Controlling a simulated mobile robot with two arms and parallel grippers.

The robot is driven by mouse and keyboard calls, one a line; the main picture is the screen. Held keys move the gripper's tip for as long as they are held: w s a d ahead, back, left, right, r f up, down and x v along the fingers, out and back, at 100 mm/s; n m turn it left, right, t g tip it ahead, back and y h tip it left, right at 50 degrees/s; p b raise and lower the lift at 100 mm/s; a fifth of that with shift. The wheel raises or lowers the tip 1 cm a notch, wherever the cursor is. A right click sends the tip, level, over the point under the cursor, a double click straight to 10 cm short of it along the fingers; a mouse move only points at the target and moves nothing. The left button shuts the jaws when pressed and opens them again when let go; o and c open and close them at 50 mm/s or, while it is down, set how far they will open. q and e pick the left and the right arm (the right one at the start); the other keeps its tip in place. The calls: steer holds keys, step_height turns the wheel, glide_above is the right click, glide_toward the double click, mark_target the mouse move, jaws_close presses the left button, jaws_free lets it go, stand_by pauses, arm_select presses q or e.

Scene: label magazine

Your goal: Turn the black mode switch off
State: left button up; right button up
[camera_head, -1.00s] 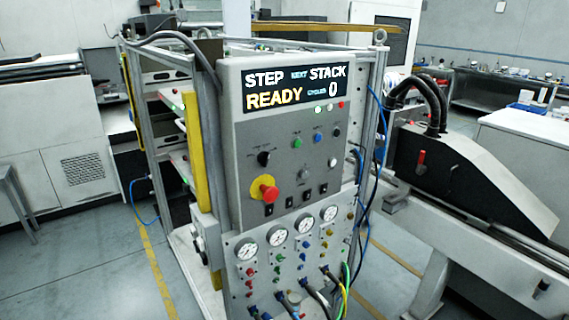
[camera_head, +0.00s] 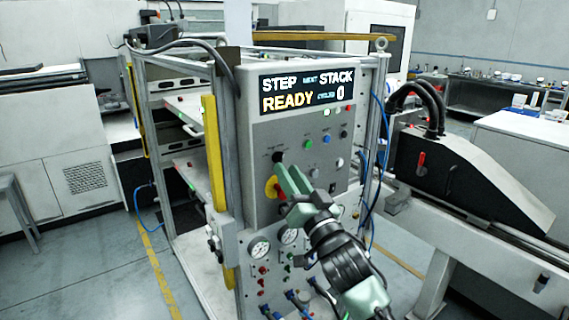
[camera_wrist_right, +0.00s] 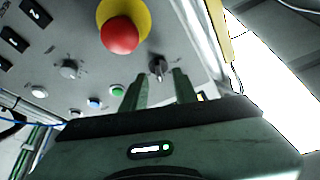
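The black mode switch (camera_head: 278,157) is a small rotary knob on the grey control panel (camera_head: 262,135), above and left of centre. My right gripper (camera_head: 288,172) reaches up to the panel from the lower right, its green fingertips close to the knob. In the right wrist view the black knob (camera_wrist_right: 158,68) shows just beyond and between the two fingertips (camera_wrist_right: 160,78). The fingers are apart with a gap between them, and nothing is held. Whether they touch the knob cannot be told. My left gripper is not in view.
The red emergency button (camera_wrist_right: 119,35) on its yellow ring sits beside the knob, partly hidden by my gripper in the head view. The display (camera_head: 307,90) reads STEP, NEXT STACK, READY, CYCLES 0. Gauges (camera_head: 260,248) and hoses are below.

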mark_target(279, 158)
steer(key=shift+x, duration=1.35)
jaws_close()
